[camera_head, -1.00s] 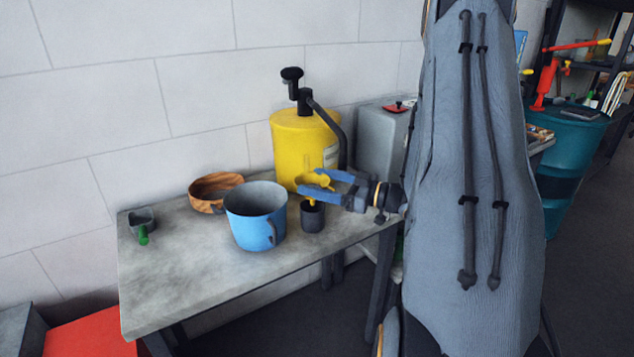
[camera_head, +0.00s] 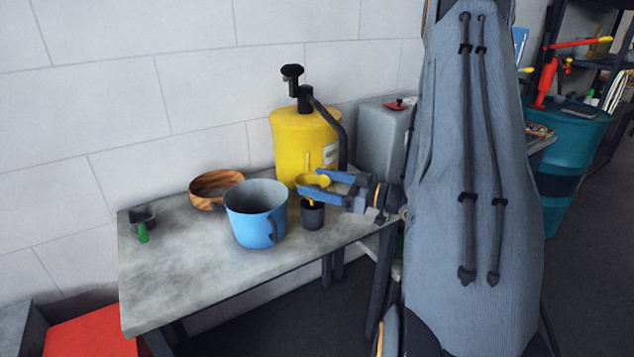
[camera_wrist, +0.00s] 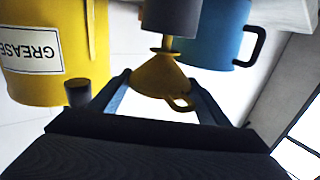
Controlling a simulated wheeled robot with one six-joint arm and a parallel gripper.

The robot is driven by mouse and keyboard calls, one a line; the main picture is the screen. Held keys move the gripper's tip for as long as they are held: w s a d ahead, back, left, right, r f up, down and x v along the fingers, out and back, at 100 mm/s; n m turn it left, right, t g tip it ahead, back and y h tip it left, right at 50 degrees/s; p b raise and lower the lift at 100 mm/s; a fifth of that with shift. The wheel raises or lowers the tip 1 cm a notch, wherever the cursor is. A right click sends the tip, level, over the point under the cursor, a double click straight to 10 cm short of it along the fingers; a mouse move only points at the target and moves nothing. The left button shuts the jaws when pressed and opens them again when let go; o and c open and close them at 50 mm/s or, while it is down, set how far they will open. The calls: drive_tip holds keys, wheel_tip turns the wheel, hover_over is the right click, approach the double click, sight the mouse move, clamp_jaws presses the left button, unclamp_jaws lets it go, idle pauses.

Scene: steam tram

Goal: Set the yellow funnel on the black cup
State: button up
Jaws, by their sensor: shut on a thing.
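The yellow funnel (camera_head: 313,179) is between the two blue fingers of my gripper (camera_head: 311,181), which is shut on it. Its spout points down, and the funnel is just above the black cup (camera_head: 313,216), which stands upright on the table near its right end. In the wrist view, which is upside down, the funnel (camera_wrist: 160,76) sits between the fingers (camera_wrist: 160,80), with its spout pointing at the cup (camera_wrist: 171,18). The spout tip is close to the cup's rim; I cannot tell whether it is inside.
A blue mug (camera_head: 255,215) stands just left of the cup on the grey table (camera_head: 185,275). A yellow grease drum (camera_head: 292,140) with a black pump stands behind. A wooden bowl (camera_head: 208,190) and a small green-handled item (camera_head: 143,228) are farther left. The table's front left is clear.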

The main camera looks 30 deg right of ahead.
drive_tip(key=shift+f+b, duration=0.8)
drive_tip(key=shift+f, duration=1.45)
idle(0.3)
drive_tip(key=o, duration=1.1)
drive_tip(key=shift+o, duration=0.2)
drive_tip(key=shift+s+d, duration=0.1)
drive_tip(key=shift+s+d+r+p, duration=0.2)
drive_tip(key=shift+s+d+p, duration=0.25)
drive_tip(key=shift+s, duration=0.2)
drive_tip(key=shift+s+d+r+p, duration=0.25)
drive_tip(key=shift+s+d+p, duration=0.15)
drive_tip(key=shift+s+d, duration=0.15)
drive_tip(key=shift+s+d+r+p, duration=0.2)
drive_tip(key=shift+s+d+p, duration=0.25)
drive_tip(key=shift+s, duration=0.25)
